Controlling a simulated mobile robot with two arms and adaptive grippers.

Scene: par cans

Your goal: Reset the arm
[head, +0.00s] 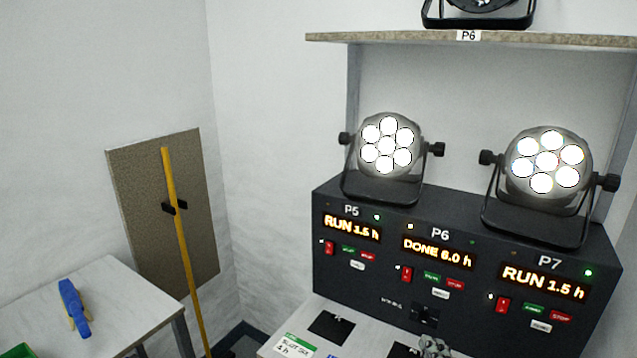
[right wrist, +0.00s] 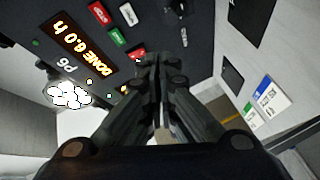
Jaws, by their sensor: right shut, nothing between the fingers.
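My right gripper (head: 433,347) shows only at the bottom edge of the head view, in front of the black control panel (head: 330,258) below its P6 section. In the right wrist view the right gripper (right wrist: 158,62) is shut, with its fingers together and nothing between them. The panel (right wrist: 200,18) is ahead of it, with the P6 display reading DONE 6.0 h to the left. My left gripper and arm are not in view.
Lit par cans stand on the panel at P5 (head: 387,146) and P7 (head: 547,160). Another lamp (head: 478,12) sits on the shelf (head: 400,38) labelled P6. A white table with a blue tool (head: 73,307) is at left, near a yellow pole (head: 180,245). Open floor space is barely visible.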

